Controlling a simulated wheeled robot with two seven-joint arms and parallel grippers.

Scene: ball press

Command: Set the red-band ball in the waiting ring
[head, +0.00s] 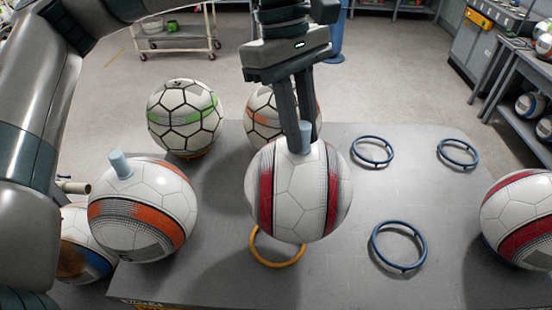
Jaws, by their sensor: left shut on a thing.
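A white ball with red bands (328,207) hangs from my left gripper (299,148). The gripper is shut on the light blue peg on top of the ball. The ball seems to be just above the table, over the back part of an orange ring (277,264); the ring's front shows below it. I cannot tell the exact gap. A second red-banded ball (520,225) sits at the right edge, partly cut off. My right gripper is not in view.
The grey table (345,280) has empty blue rings (399,245), (372,151), (458,153) right of the held ball. An orange-banded ball (143,215) with a peg and a green-marked ball (185,115) stand left. Another orange-marked ball (262,112) is behind the gripper.

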